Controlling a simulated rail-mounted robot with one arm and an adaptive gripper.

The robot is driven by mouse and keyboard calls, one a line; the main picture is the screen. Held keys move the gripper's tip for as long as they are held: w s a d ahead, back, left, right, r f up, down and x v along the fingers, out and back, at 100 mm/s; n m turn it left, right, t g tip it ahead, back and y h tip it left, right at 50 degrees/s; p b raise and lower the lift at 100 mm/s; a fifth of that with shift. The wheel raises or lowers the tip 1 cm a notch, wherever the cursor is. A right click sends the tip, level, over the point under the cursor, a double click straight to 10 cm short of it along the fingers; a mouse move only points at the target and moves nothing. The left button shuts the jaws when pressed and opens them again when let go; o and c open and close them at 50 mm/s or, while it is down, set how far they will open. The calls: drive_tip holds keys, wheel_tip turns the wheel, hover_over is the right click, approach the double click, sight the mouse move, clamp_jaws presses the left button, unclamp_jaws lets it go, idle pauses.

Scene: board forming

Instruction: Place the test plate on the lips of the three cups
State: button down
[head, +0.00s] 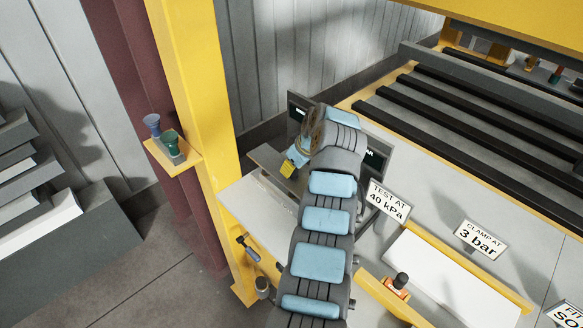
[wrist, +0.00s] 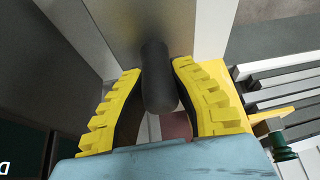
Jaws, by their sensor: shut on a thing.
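My gripper (head: 292,166) is beyond the bend of my arm in the head view, above the pale table. In the wrist view its yellow fingers (wrist: 162,100) are closed around a dark rounded handle (wrist: 158,70). A flat grey plate (wrist: 110,30), which looks like the test plate, lies behind the handle. In the head view this plate (head: 268,165) extends left of my gripper; my arm hides part of it. I cannot tell its contact with the table. A blue cup (head: 152,122) and a green cup (head: 171,143) stand on a yellow shelf (head: 188,158). I cannot identify a third cup.
A yellow post (head: 190,75) carries the shelf. The pale table (head: 240,205) has some bare surface. Signs reading "TEST AT 40 kPa" (head: 386,201) and "CLAMP AT 3 bar" (head: 481,240) stand to the right. A slatted yellow press bed (head: 450,115) lies beyond. A dark-knobbed lever (head: 399,283) is at the front.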

drive_tip(key=shift+f, duration=0.15)
drive_tip(key=c, duration=0.6)
unclamp_jaws()
drive_tip(key=shift+v, duration=5.95)
